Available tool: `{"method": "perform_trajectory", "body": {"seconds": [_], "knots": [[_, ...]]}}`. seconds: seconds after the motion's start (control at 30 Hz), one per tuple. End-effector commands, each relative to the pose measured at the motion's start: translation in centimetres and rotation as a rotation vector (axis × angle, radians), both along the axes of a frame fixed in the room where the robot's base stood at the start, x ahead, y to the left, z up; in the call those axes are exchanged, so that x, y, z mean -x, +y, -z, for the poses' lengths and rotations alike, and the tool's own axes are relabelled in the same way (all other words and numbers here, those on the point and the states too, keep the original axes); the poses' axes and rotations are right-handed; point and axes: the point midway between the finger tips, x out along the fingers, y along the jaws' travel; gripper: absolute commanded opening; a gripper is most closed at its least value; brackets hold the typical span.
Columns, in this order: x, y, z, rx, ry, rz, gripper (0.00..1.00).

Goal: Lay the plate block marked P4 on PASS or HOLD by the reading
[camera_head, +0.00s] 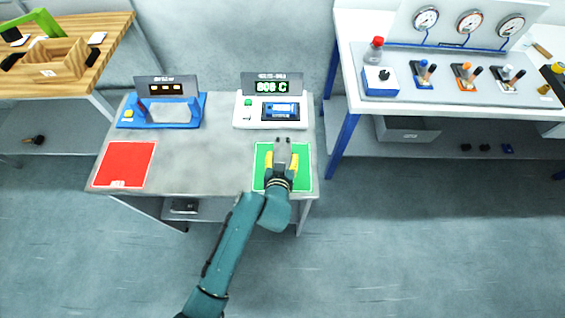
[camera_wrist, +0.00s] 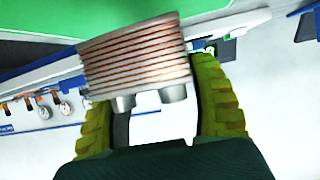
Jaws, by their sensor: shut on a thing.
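My gripper (camera_head: 282,166) is over the green pad (camera_head: 304,180) at the right front of the grey table. Its yellow fingers (camera_wrist: 155,120) are shut on a silver plate block (camera_wrist: 135,52) with copper-coloured lines and two short round stubs. The block also shows as a grey shape between the fingers in the head view (camera_head: 281,150). I cannot read a P4 mark on it, nor tell if it touches the pad. The red pad (camera_head: 125,164) is at the left front, empty. The pads' lettering is too small to read. The right-hand display (camera_head: 272,87) shows green characters ending in C; the digits are unclear.
Behind the green pad stands a white device (camera_head: 243,116) with a green button and a blue unit. A blue device (camera_head: 184,119) with a yellow button stands behind the red pad. The table middle (camera_head: 205,165) is clear. A gauge bench (camera_head: 440,92) stands to the right.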

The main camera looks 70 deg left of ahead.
Motion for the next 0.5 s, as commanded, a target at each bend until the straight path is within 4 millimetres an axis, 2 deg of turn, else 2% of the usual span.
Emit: {"method": "perform_trajectory", "body": {"seconds": [0.1,0.2,0.5], "knots": [[-0.1,0.1,1.9,-0.004,-0.002,0.002,0.20],[-0.1,0.1,2.9,-0.004,-0.003,0.003,0.20],[-0.1,0.0,3.2,-0.004,-0.005,0.002,0.20]]}}
